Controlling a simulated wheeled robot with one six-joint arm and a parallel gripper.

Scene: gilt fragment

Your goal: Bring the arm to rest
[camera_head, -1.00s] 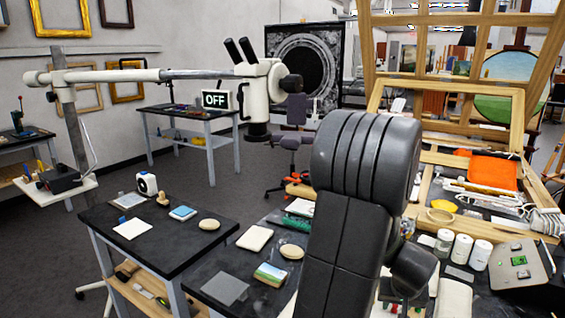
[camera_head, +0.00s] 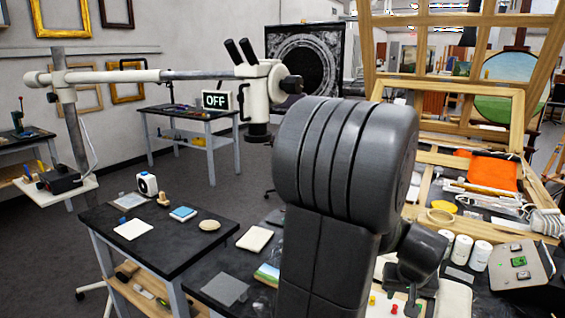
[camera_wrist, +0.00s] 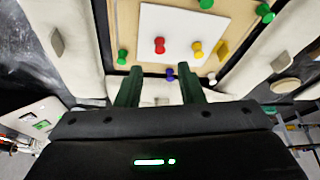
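My arm (camera_head: 335,180) rises large and dark grey in the middle of the head view, bent at a thick ribbed joint. Its wrist part (camera_head: 420,250) shows at the right of the arm; the fingertips cannot be made out there. In the wrist view my gripper (camera_wrist: 160,82) has its two dark green fingers well apart, with nothing held between them. Beyond the fingertips is a tan board (camera_wrist: 232,45) with a white sheet (camera_wrist: 178,22) and several coloured pins, among them a red pin (camera_wrist: 159,45) and a yellow pin (camera_wrist: 197,48).
A black table (camera_head: 165,240) with small items stands at left. A microscope (camera_head: 257,90) on a boom and an OFF sign (camera_head: 216,100) are behind it. White jars (camera_head: 461,249), an orange cloth (camera_head: 492,172) and a wooden easel frame (camera_head: 520,110) stand at right, near the arm.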

